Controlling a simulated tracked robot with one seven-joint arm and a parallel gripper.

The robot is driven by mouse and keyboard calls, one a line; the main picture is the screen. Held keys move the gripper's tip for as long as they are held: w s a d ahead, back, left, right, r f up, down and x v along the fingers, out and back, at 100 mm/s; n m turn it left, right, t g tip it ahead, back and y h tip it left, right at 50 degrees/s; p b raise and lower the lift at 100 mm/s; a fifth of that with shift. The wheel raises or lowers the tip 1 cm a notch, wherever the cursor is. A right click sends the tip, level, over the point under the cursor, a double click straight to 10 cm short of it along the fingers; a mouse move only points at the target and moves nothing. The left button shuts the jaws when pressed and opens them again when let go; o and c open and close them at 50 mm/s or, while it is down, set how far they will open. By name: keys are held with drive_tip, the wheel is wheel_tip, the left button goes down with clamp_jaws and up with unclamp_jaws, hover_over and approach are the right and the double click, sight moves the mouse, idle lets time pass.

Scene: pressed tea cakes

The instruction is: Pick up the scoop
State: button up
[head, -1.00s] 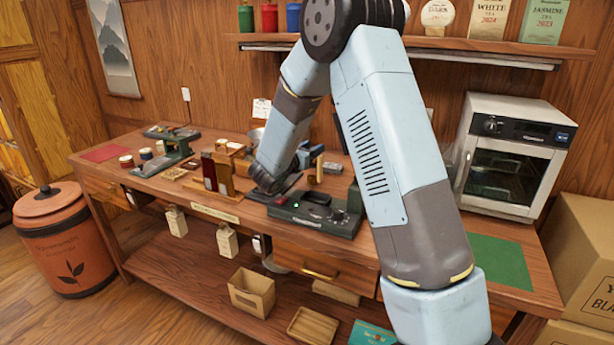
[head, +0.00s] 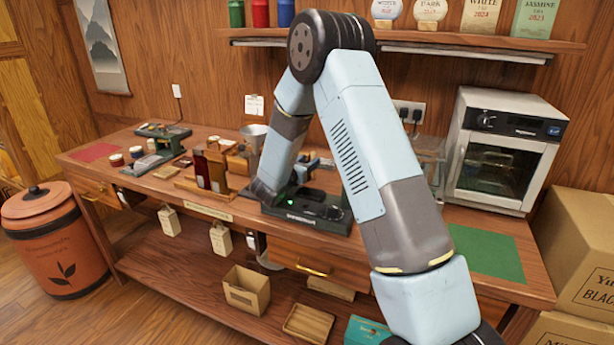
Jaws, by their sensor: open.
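I cannot pick out the scoop with certainty. A pale, partly hidden thing (head: 270,260) shows under the bench's front edge, too small to identify. My arm reaches over the wooden bench (head: 375,258), and its dark wrist end is low beside the dark green scale-like device (head: 312,213). My gripper does not show; the wrist and forearm cover that spot, so what lies under it is hidden.
A wooden stand with a dark red jar (head: 218,172) is left of the wrist. A metal funnel or bowl (head: 255,132) stands behind. A small oven (head: 503,150) is at right, before it a clear green mat (head: 487,251). A red mat (head: 94,152) lies far left.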

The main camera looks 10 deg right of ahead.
sight(312, 159)
drive_tip(key=x, duration=0.3)
drive_tip(key=shift+w+d, duration=0.3)
clamp_jaws()
